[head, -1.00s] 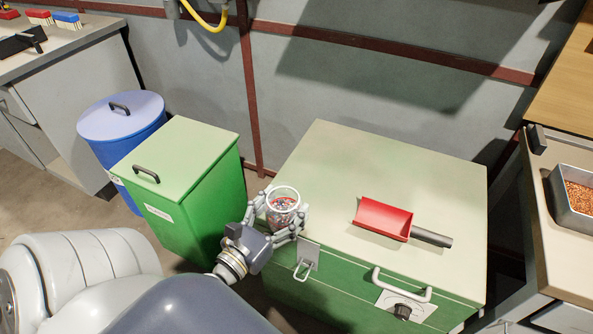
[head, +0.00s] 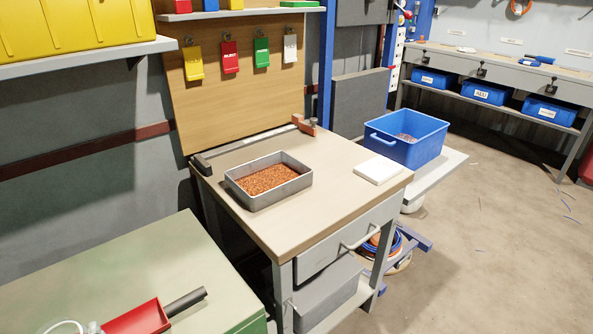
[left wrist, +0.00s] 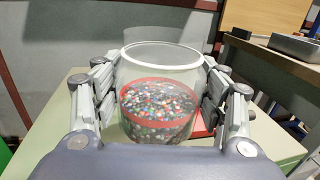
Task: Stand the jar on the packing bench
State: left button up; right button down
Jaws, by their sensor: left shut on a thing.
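The glass jar (left wrist: 160,68) is upright, open at the top and part filled with multicoloured granules behind a red band. My left gripper (left wrist: 160,88) is shut on it, with fingers on both sides. In the head view only a bit of the jar's rim (head: 64,327) shows at the bottom left edge, over the green cabinet top (head: 130,262). I cannot tell whether the jar touches that top. A wood-topped bench (head: 330,215) stands to the right of the cabinet; no label shows whether it is the packing bench. My right gripper is not in view.
A red scoop (head: 137,318) lies on the cabinet close to the jar. On the wooden bench are a grey tray of copper granules (head: 298,185) and a white pad (head: 378,169). Its front middle is bare. A blue crate (head: 432,145) stands beyond its right end.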

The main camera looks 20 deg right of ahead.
aim_at(322, 200)
jog(key=l+z, duration=0.4)
jog(key=l, duration=1.35)
